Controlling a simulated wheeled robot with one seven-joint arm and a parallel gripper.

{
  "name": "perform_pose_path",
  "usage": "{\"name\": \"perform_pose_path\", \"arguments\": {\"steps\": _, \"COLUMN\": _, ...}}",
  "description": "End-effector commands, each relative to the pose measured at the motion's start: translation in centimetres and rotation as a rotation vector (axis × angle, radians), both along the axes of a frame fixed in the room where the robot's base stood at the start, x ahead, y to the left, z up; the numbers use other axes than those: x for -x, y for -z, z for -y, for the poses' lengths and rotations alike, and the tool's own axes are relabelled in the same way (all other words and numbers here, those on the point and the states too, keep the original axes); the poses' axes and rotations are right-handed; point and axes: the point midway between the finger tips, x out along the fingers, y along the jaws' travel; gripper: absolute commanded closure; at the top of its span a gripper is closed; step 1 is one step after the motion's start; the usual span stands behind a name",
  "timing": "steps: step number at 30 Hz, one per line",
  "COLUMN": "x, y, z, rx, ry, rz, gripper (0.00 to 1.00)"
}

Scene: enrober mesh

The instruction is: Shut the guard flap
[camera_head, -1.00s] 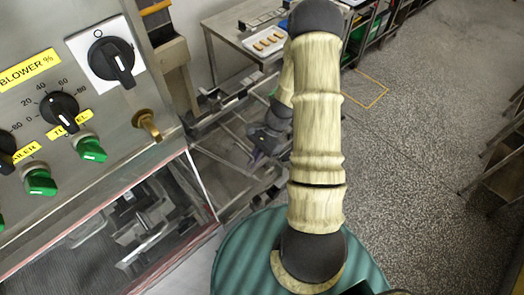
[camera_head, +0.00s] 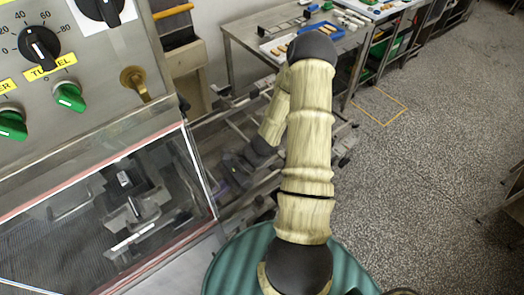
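The guard flap appears to be the clear panel with pale and red edging (camera_head: 197,170) at the lower left, below the control panel. Metal parts show through it. I cannot tell from this view how far it stands open. My pale arm comes up from the teal base and bends over at the top. My gripper (camera_head: 238,172) hangs behind the arm, low and just right of the flap's right edge. It is dark, small and blurred against the metal frame. I cannot see whether its fingers are apart or whether it touches the flap.
The steel control panel (camera_head: 95,125) with dark knobs, green switches and a brass knob (camera_head: 134,82) fills the upper left. A metal frame lies behind my gripper. A steel table (camera_head: 245,34) with trays stands at the back.

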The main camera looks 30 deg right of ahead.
Motion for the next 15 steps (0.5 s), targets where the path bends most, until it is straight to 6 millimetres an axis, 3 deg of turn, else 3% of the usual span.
{"name": "perform_pose_path", "arguments": {"steps": 15, "x": 0.18, "y": -0.15, "z": -0.9, "rx": -0.029, "ry": -0.001, "rz": -0.004, "gripper": 1.0}}
